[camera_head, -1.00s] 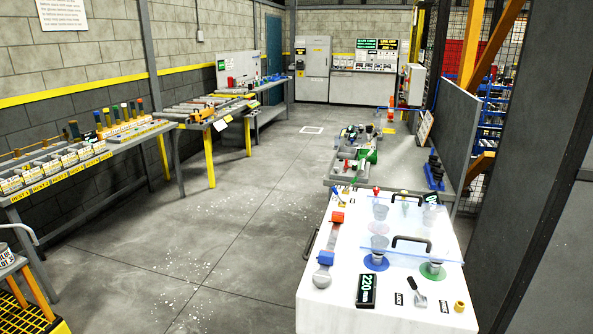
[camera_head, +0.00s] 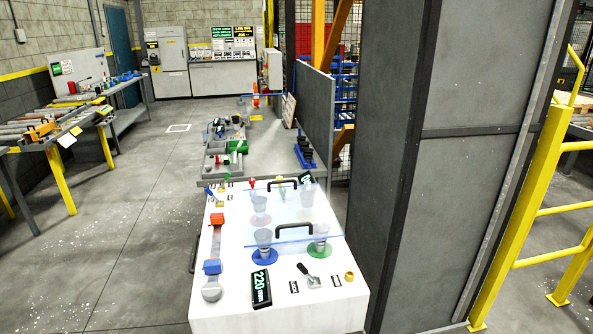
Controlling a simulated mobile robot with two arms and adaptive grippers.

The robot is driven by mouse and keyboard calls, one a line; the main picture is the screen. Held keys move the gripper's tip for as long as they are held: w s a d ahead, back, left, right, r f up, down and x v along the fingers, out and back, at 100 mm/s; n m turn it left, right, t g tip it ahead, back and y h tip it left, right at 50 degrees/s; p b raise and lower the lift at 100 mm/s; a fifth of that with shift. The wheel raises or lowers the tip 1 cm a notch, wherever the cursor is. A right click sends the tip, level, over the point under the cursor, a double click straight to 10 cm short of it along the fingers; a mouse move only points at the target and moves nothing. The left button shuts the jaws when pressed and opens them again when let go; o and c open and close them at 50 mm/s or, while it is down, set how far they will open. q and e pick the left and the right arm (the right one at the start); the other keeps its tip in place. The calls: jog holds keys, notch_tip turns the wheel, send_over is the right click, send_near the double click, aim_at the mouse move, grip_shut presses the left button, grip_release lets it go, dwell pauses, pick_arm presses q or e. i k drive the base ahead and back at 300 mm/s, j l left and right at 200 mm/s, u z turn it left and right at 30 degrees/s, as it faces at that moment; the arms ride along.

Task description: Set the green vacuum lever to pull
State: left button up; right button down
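A white bench (camera_head: 225,308) stands at the lower middle of the head view. A small green-tipped part (camera_head: 227,178) shows at its far left edge, but it is too small to tell whether it is the vacuum lever or how it is set. A lever with a black grip (camera_head: 304,269) stands tilted on the near part of the bench top, beside small black labels that I cannot read. A clear cup stands on a green disc (camera_head: 319,253), and another on a blue disc (camera_head: 265,258). Neither of my grippers is in view.
A clear panel with black handles (camera_head: 292,229) covers part of the bench. A display (camera_head: 261,288) reads 220 mm. A grey table (camera_head: 265,170) stands behind. A dark column (camera_head: 400,150) and yellow rails (camera_head: 530,180) are right; open floor (camera_head: 130,230) is left.

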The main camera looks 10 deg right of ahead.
aim_at(229, 174)
jog(key=i+j+z, duration=0.3)
jog(key=j, duration=0.35)
jog(key=i+j+z, duration=0.15)
jog(key=i+j, duration=0.15)
jog(key=i+j+z, duration=0.15)
jog(key=j, duration=0.25)
jog(key=i+j+z, duration=0.15)
jog(key=j, duration=0.25)
jog(key=i+j+z, duration=0.15)
jog(key=j, duration=0.25)
jog(key=i+j+z, duration=0.1)
jog(key=j, duration=0.3)
jog(key=i+j, duration=0.1)
jog(key=j, duration=0.25)
jog(key=i+j, duration=0.1)
jog(key=j, duration=0.3)
